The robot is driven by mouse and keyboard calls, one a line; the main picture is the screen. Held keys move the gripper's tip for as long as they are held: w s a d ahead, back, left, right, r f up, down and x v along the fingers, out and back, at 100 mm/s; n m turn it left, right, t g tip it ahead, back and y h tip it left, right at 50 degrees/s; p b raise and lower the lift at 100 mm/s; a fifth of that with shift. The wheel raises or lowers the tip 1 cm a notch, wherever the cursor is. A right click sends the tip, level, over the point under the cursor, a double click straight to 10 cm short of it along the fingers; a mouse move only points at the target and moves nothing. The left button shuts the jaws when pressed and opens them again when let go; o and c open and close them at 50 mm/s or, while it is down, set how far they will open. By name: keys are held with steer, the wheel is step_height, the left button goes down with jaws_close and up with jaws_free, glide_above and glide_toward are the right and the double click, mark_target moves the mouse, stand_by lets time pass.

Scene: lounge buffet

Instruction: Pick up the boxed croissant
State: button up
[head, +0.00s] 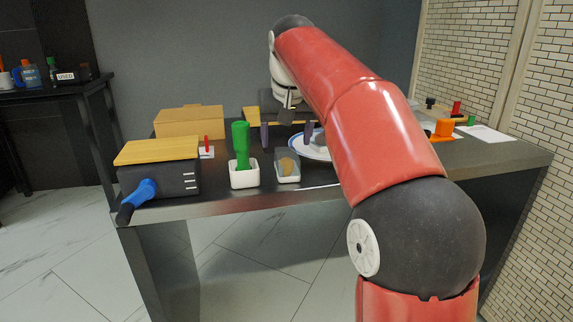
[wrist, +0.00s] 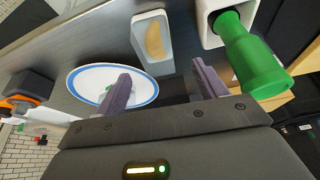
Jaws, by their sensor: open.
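The boxed croissant is a tan, rounded piece in a small pale open box (head: 288,177) near the table's front edge, right of a white box with a green bottle. In the wrist view the same box (wrist: 143,22) is at the top centre with the tan croissant (wrist: 155,42) inside. My gripper (head: 287,133) points down over the table, its fingers apart and empty, appearing behind and above the box in the head view. In the wrist view my gripper (wrist: 161,72) has the box beyond its fingertips, roughly between them, with no contact visible.
The green bottle (head: 241,146) stands in its white box (head: 244,178) close on the left. A blue-rimmed plate (head: 299,149) lies right of the box, partly hidden by my arm. A black box with wooden top (head: 158,150) and a cardboard box (head: 190,121) are further left.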

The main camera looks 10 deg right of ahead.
mark_target(287, 154)
steer(key=x, duration=0.3)
steer(key=b+x, duration=0.1)
steer(key=x, duration=0.1)
steer(key=shift+s+d+f, duration=0.1)
steer(key=shift+s+d, duration=0.05)
steer(key=shift+s, duration=0.25)
steer(key=shift+w+f, duration=0.2)
steer(key=shift+f, duration=0.3)
steer(key=c, duration=1.1)
steer(key=shift+r, duration=0.1)
step_height(287, 154, up, 8)
steer(key=p, duration=0.2)
steer(key=shift+p, duration=0.35)
steer(key=shift+r, duration=0.95)
